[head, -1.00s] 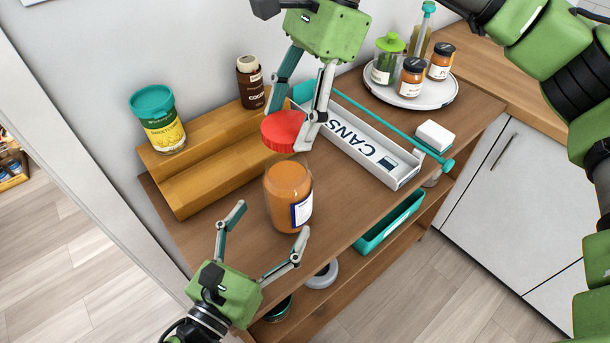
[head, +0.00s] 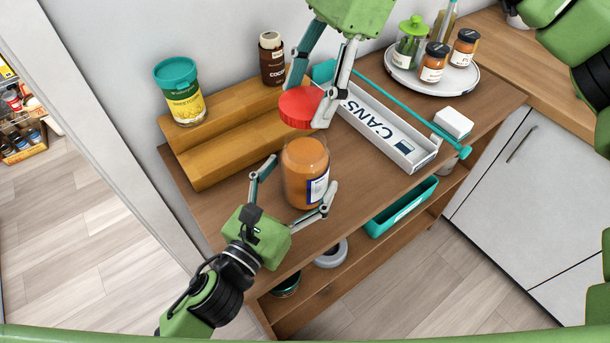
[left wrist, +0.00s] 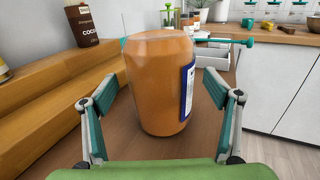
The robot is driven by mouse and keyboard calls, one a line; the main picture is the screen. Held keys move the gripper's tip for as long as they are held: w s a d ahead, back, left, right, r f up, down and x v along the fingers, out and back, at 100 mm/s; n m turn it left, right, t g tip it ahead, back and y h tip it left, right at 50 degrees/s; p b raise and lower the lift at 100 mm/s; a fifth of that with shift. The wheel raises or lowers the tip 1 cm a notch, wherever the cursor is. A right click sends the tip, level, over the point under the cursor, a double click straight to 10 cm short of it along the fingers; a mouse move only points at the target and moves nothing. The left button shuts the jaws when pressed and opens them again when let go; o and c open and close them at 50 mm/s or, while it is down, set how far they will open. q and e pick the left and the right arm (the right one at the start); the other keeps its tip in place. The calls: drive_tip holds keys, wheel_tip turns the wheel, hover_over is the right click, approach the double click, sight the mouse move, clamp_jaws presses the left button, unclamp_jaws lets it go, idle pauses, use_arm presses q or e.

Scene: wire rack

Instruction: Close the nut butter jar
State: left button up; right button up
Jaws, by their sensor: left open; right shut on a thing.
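The nut butter jar (head: 303,178), orange-brown with a white and blue label, stands upright and uncovered on the wooden shelf top. It also fills the middle of the left wrist view (left wrist: 160,85). My left gripper (head: 300,190) is open, with one finger on each side of the jar's lower part. In the left wrist view the fingers (left wrist: 165,118) stand apart from the jar's sides. My right gripper (head: 303,106) is shut on the red lid (head: 299,104) and holds it above and slightly behind the jar's mouth.
A stepped wooden riser (head: 222,145) with a teal-lidded canister (head: 181,95) and a brown cocoa bottle (head: 272,62) stands behind. A white CANS tray (head: 385,130) with a teal rod lies to the right. A round turntable (head: 400,75) with jars stands at the back right.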

sight(305, 141)
use_arm(q)
drive_tip(key=shift+x, duration=0.95)
use_arm(e)
drive_tip(key=shift+w+d, duration=0.1)
use_arm(q)
drive_tip(key=shift+s, duration=0.1)
drive_tip(key=c, duration=1.7)
use_arm(e)
drive_tip(key=shift+f, duration=2.5)
drive_tip(key=shift+f, duration=0.1)
drive_tip(key=shift+f, duration=0.75)
drive_tip(key=shift+f, duration=0.6)
